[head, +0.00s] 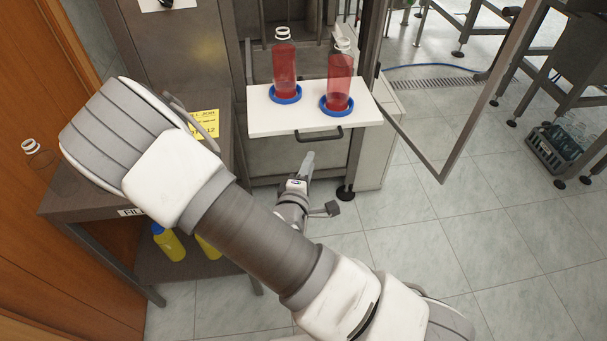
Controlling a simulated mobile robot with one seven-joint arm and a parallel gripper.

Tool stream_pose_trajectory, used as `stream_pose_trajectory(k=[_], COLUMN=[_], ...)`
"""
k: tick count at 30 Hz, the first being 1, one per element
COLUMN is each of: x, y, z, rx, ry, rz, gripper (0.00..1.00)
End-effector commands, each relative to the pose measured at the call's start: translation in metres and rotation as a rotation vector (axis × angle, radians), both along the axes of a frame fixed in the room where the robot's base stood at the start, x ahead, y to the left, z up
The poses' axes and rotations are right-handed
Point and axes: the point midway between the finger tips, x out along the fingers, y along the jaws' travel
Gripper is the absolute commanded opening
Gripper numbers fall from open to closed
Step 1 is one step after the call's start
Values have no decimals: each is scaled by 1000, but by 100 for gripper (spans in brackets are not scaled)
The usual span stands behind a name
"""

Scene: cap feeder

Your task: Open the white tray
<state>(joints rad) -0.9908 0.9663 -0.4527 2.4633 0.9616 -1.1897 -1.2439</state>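The white tray (264,115) juts out from the front of a grey machine at the top centre. It has a dark bar handle (319,136) along its front edge. Two clear bottles with red contents, a left one (285,68) and a right one (339,82), stand upright on it in blue rings. My gripper (308,160) is just below the handle in the picture, pointing up toward it. I see a gap between its tip and the handle. Its fingers are small and seen from behind, so their opening is unclear.
A glass-panelled door (462,125) stands open to the right of the tray. A dark side table (85,195) on the left holds an empty bottle (38,153) and a yellow label (205,122). Yellow bottles (168,243) sit on its lower shelf.

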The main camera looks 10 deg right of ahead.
Motion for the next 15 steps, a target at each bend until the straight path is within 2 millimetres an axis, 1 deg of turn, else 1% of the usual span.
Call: stream_pose_trajectory(k=[1,3,6,10,15], x=[-10,-22,-36,-46,-50], y=[6,11,16,20,21], z=[4,6,8,9,10], rx=[0,-1,1,1,1], ry=[3,2,1,1,-1], rz=[5,4,3,1,1], gripper=[27,27,27,27,27])
